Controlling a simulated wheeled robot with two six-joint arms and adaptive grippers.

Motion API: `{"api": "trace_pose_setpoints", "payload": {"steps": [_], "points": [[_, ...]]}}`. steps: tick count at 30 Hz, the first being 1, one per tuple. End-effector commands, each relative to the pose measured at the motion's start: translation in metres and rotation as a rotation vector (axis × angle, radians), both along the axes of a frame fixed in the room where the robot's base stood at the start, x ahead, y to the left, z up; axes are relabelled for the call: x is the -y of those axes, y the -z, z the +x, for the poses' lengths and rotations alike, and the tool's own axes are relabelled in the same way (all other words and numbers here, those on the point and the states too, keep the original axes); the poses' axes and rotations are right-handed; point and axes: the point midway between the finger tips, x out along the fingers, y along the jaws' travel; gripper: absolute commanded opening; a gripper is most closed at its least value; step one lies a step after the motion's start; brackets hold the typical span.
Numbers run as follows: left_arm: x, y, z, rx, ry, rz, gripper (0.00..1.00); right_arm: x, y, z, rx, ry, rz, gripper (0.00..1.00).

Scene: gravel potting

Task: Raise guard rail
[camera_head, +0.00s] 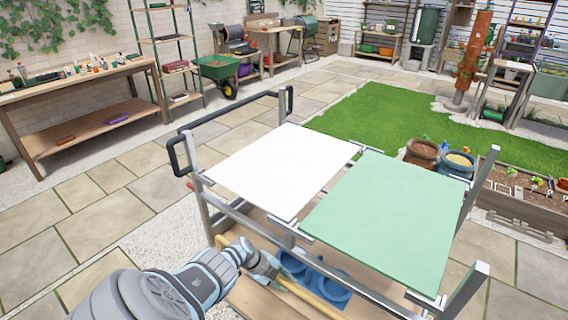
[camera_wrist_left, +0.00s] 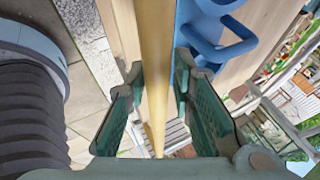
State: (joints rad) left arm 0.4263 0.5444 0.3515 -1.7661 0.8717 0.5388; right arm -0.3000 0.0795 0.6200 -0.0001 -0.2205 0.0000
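A long pale wooden bar (camera_head: 304,296), likely the guard rail, runs low along the near side of the metal-framed cart (camera_head: 216,215). My left gripper (camera_head: 272,268) is down at this bar, below the cart's top panels. In the left wrist view the bar (camera_wrist_left: 154,60) passes between the two fingers of my left gripper (camera_wrist_left: 158,72). My right gripper is not in view.
A white panel (camera_head: 280,165) and a green panel (camera_head: 385,215) top the cart. Blue containers (camera_head: 330,288) stand on its lower shelf behind the bar. Metal posts (camera_head: 468,290) rise at the right corners. A planter box (camera_head: 515,205) and pots (camera_head: 422,152) stand beyond. Paving at left is clear.

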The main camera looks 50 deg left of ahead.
Motion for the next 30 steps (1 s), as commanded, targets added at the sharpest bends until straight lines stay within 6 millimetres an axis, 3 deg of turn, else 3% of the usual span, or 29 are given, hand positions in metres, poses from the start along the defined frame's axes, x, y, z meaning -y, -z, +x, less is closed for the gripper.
{"api": "trace_pose_setpoints", "payload": {"steps": [17,20,30], "points": [[-0.007,-0.008,-0.006,0.0,0.001,0.006,0.36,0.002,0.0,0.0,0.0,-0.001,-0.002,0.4],[-0.008,-0.018,-0.012,-0.002,0.006,0.005,0.36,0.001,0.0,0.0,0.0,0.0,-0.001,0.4],[-0.033,-0.087,-0.052,-0.006,0.003,0.005,0.36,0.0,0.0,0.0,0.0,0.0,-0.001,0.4]]}}
